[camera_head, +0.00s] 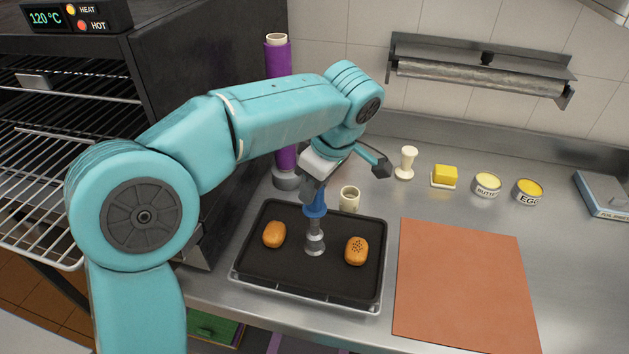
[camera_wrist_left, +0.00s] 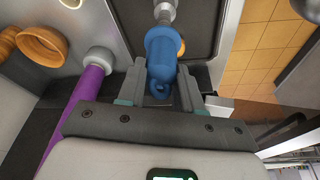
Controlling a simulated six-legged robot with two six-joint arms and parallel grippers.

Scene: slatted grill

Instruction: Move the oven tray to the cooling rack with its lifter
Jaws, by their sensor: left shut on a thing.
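The dark oven tray (camera_head: 280,222) lies flat on the steel counter with two orange-brown buns on it. A silvery edge shows below its front rim; I cannot tell whether that is the cooling rack. The lifter (camera_head: 315,208) stands upright over the tray's middle, with a blue handle and a grey stem and foot. Its foot appears to touch the tray between the buns. My left gripper (camera_head: 317,183) is shut on the blue handle, which also shows between its fingers in the left wrist view (camera_wrist_left: 161,55). My right gripper is not in view.
The dark oven (camera_head: 205,60) with wire shelves (camera_head: 35,200) stands at the left. A purple cylinder (camera_head: 279,62) stands behind the tray, near a cream cup (camera_head: 349,198). A terracotta mat (camera_head: 465,285) lies bare to the right. Butter (camera_head: 445,174) and small tubs (camera_head: 487,184) stand behind it.

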